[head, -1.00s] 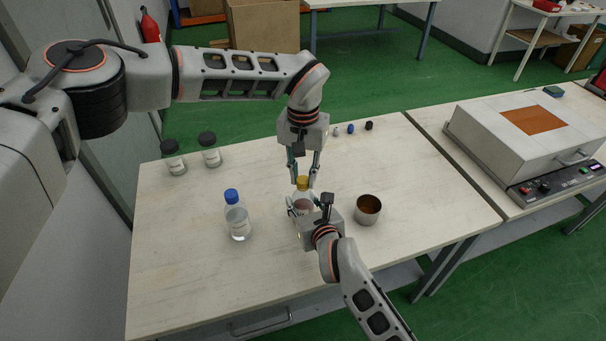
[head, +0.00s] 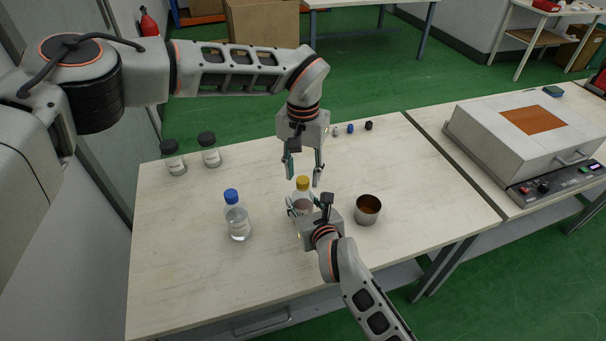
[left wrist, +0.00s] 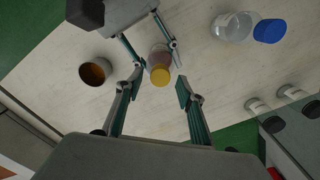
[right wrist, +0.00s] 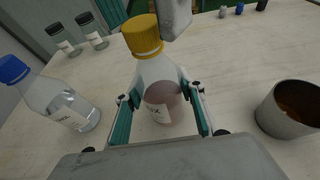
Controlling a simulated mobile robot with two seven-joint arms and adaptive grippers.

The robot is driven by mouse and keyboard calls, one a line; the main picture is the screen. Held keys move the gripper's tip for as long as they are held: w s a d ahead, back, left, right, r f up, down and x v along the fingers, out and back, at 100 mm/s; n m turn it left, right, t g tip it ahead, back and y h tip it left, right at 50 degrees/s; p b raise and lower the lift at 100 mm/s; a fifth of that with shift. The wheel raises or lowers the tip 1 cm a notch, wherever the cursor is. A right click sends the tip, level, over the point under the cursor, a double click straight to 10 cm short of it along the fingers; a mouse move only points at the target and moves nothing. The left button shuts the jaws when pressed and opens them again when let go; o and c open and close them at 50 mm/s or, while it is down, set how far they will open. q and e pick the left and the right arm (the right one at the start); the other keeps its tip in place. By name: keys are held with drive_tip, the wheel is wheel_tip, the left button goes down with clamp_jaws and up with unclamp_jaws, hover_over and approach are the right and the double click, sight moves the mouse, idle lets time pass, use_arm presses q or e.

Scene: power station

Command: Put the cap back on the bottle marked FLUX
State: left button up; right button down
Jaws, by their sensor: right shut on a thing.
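The bottle (right wrist: 160,90) holds a pinkish liquid and wears a yellow cap (right wrist: 141,33), which sits on its neck. Its label faces my right wrist camera and ends in an X; the rest is hard to read. My right gripper (right wrist: 165,112) is shut around the bottle's body, and the bottle stands upright on the table. My left gripper (left wrist: 157,92) is open above the cap. In the head view its fingers (head: 304,178) are spread wide, clear of the yellow cap (head: 303,183).
A blue-capped bottle (head: 237,218) stands left of the held bottle, and a metal cup (head: 367,210) with brown contents stands right. Two dark-capped jars (head: 209,150) are at the back left. Several small items (head: 350,129) lie at the back edge. The table front is clear.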

use_arm(q)
wheel_tip(320, 180, up, 4)
drive_tip(key=shift+f, duration=0.2)
drive_tip(key=shift+c, duration=0.5)
